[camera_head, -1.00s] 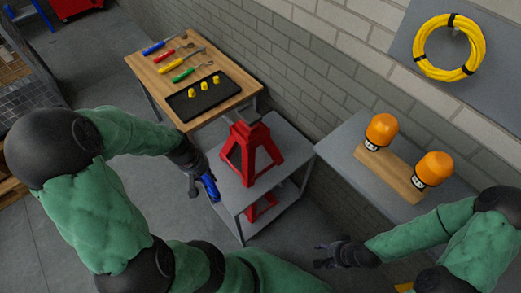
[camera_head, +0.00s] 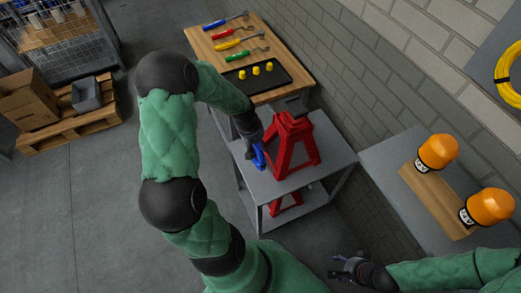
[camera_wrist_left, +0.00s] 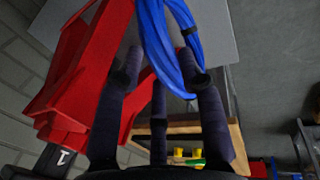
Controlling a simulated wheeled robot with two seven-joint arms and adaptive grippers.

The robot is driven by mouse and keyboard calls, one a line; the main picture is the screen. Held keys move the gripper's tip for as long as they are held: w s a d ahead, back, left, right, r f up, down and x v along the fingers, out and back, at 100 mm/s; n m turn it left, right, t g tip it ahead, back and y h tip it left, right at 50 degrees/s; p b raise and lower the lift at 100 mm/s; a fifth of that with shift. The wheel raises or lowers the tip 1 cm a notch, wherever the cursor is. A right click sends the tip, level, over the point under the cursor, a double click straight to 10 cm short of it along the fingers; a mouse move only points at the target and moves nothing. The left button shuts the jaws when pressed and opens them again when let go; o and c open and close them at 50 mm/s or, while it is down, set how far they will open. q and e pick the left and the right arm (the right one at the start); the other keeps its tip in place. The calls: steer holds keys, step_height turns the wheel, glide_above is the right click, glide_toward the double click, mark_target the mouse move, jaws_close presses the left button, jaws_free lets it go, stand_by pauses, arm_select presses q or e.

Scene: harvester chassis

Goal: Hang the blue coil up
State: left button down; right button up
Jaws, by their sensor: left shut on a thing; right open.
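The blue coil (camera_head: 259,157) is held in my left gripper (camera_head: 254,138), beside the left side of the red jack stand. In the left wrist view the coil (camera_wrist_left: 172,45) hangs between the dark fingers of the left gripper (camera_wrist_left: 160,78) as a bundle of blue loops with a black band. Part of the coil is outside that view. A yellow coil (camera_head: 506,76) is cut off by the right edge of the head view, against a grey panel (camera_head: 490,48). My right gripper (camera_head: 345,266) is open and empty at the bottom, left of the grey bench.
The red jack stand (camera_head: 294,142) is on a grey cart (camera_head: 325,178), close to the left gripper. A wooden tool table (camera_head: 222,47) is behind. Orange lamps (camera_head: 437,152) stand on a wooden block on the grey bench (camera_head: 385,160).

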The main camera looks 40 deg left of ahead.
arm_select(q)
steer(key=shift+w+a+b+x, duration=0.15)
steer(key=shift+b+x, duration=0.1)
steer(key=shift+x, duration=0.65)
steer(key=shift+w+a+b+x, duration=0.15)
steer(key=shift+b+x, duration=0.15)
steer(key=shift+x, duration=0.55)
steer(key=shift+w+a+b+x, duration=0.15)
steer(key=shift+b+x, duration=0.1)
steer(key=shift+x, duration=0.65)
steer(key=c, duration=0.8)
jaws_free()
steer(key=shift+f, duration=0.15)
steer(key=shift+r, duration=0.25)
steer(key=p+v, duration=0.3)
steer(key=v, duration=0.9)
steer(key=shift+s+f, duration=0.1)
